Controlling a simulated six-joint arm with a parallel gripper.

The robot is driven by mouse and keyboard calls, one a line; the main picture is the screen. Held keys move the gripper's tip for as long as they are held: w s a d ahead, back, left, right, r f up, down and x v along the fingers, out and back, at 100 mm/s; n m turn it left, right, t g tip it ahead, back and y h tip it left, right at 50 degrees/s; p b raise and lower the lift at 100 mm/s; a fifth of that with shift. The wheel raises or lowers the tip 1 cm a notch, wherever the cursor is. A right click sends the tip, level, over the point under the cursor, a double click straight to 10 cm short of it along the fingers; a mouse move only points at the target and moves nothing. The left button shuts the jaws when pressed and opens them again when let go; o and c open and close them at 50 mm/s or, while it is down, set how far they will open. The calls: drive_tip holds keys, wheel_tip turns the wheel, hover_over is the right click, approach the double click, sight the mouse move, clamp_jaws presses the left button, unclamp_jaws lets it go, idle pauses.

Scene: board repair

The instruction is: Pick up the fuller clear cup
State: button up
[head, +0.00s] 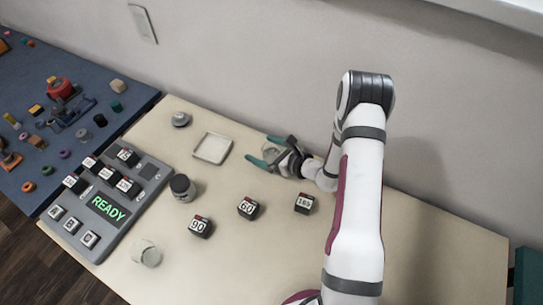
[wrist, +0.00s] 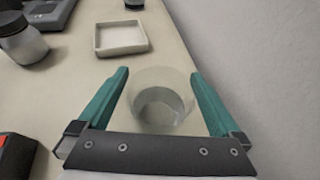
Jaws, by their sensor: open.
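One clear cup (wrist: 162,84) stands upright between the two teal fingers of my gripper (wrist: 160,73) in the wrist view, with a gap to each finger. It has a greyish layer low inside. My gripper also shows in the head view (head: 258,148), open and low near the back wall, around the same cup (head: 270,153), which is partly hidden by the fingers. A second clear cup (head: 146,252) stands at the front left of the table, far from my gripper. Its fill level is hard to tell, so I cannot compare the two.
A white square tray (head: 212,148) lies left of my gripper. A dark-lidded jar (head: 182,188), a small grey round object (head: 180,119) and black numbered blocks (head: 248,208) stand on the table. A grey console reading READY (head: 108,209) is at left. The wall is close behind.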

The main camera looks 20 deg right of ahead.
drive_tip(key=c, duration=1.5)
drive_tip(key=shift+o, duration=0.2)
drive_tip(key=shift+r, duration=0.2)
drive_tip(key=shift+r, duration=0.55)
wheel_tip(320, 180, up, 3)
drive_tip(key=shift+f, duration=0.1)
drive_tip(key=s+d+r, duration=0.6)
drive_tip(key=d, duration=0.3)
drive_tip(key=shift+s+d+r, duration=0.3)
drive_tip(key=shift+d+r, duration=0.05)
drive_tip(key=shift+r, duration=0.05)
